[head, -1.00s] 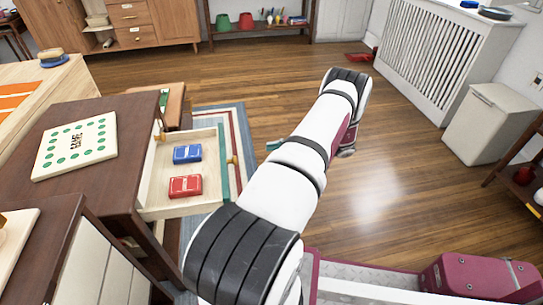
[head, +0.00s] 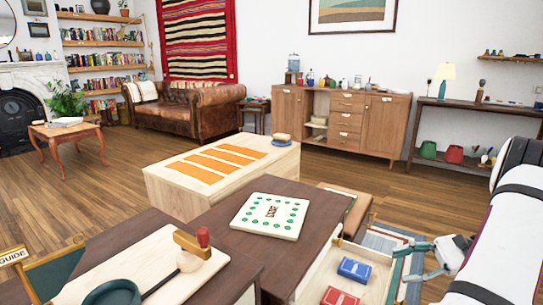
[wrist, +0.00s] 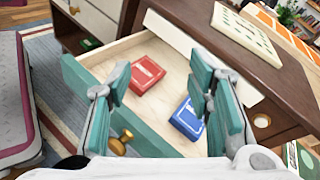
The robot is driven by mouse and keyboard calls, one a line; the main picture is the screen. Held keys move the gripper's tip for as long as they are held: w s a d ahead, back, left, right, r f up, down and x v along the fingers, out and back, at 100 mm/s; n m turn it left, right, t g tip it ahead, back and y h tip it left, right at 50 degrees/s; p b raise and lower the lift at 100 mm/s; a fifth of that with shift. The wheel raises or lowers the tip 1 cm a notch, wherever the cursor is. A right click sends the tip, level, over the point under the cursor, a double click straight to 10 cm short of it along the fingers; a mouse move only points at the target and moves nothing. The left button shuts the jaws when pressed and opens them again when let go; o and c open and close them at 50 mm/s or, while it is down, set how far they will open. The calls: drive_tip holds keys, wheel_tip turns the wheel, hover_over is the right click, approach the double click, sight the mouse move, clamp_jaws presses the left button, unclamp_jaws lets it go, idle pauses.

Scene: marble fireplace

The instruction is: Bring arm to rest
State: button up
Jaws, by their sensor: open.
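My gripper (wrist: 158,88) is open, its teal-padded fingers spread with nothing between them in the wrist view. In the head view my gripper (head: 405,263) is at the lower right, by the front of an open drawer (head: 318,272). The drawer (wrist: 112,58) has a teal front and a brass knob (wrist: 121,137). A red card box (wrist: 147,74) and a blue card box (wrist: 188,118) lie inside it. The head view also shows the blue box (head: 354,269) and the red box (head: 339,297). I cannot tell if the gripper touches the drawer.
A white board with green dots (head: 271,216) lies on the dark cabinet (head: 215,217). A pale wooden chest (head: 175,180) with orange strips stands behind it. A sideboard (head: 385,132) and a console table (head: 450,103) line the back wall.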

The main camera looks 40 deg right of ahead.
drive_tip(key=w+a+r+n+g, duration=0.55)
drive_tip(key=w+a+r, duration=0.25)
drive_tip(key=a+r, duration=0.4)
drive_tip(key=a+r+n+g+h, duration=0.2)
drive_tip(key=a+r, duration=0.1)
drive_tip(key=a, duration=0.4)
drive_tip(key=a+r+n+g+h, duration=0.1)
drive_tip(key=a+r+n+g, duration=0.15)
drive_tip(key=a, duration=0.45)
drive_tip(key=s+a+r+n+g+h, duration=0.1)
drive_tip(key=s+a+r+n+h, duration=0.1)
drive_tip(key=s+a+n+h, duration=0.75)
drive_tip(key=s+a+f+n+t+y, duration=0.1)
drive_tip(key=s+a+f+t, duration=0.1)
drive_tip(key=s+a, duration=0.4)
wheel_tip(320, 180, up, 34)
drive_tip(key=s+d+t+p, duration=0.1)
drive_tip(key=t+p, duration=0.3)
drive_tip(key=p, duration=2.8)
drive_tip(key=shift+s+d+n+p, duration=0.15)
drive_tip(key=shift+d+n+p, duration=0.2)
drive_tip(key=shift+n, duration=0.1)
